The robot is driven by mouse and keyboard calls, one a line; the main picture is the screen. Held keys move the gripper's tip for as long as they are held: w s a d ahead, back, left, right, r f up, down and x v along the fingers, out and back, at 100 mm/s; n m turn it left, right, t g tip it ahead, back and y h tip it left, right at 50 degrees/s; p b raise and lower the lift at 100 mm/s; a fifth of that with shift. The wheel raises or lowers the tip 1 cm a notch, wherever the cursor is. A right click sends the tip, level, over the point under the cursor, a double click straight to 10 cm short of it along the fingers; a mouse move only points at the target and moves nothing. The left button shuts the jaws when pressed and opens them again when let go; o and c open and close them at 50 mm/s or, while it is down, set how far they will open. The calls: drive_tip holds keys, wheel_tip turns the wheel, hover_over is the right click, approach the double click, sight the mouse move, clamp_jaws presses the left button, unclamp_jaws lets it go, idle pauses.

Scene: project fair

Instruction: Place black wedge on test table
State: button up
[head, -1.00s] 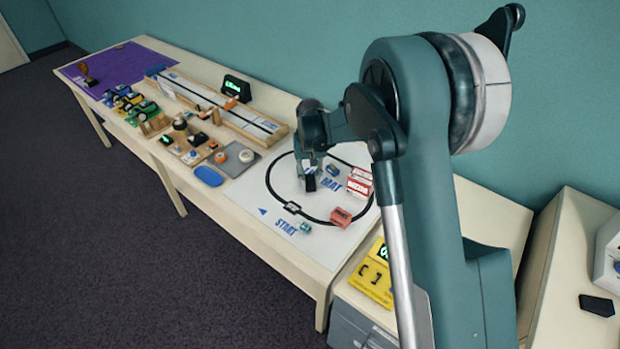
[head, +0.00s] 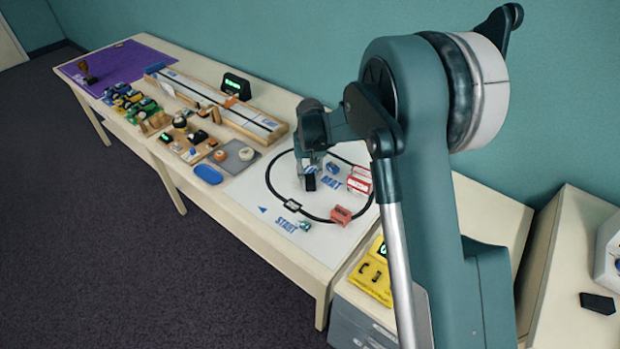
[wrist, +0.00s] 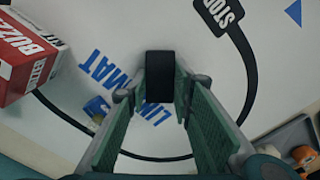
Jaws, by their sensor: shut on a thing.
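My gripper (wrist: 160,92) is shut on a black wedge (wrist: 160,77), held between the two green-lined fingers in the wrist view. The black wedge (head: 310,183) also shows in the head view, under my gripper (head: 309,174), over the white mat on the long cream table (head: 262,234). From these views I cannot tell whether it touches the mat. Its sloping side is not clear; it looks like a dark block. Another black wedge-like piece (head: 597,303) lies on the separate surface at the far right.
A wooden track (head: 225,108) and several small devices fill the table to the left.

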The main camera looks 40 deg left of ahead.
sight(310, 180)
drive_tip(key=shift+f, duration=0.15)
drive_tip(key=o, duration=1)
drive_tip(key=shift+r, duration=6.05)
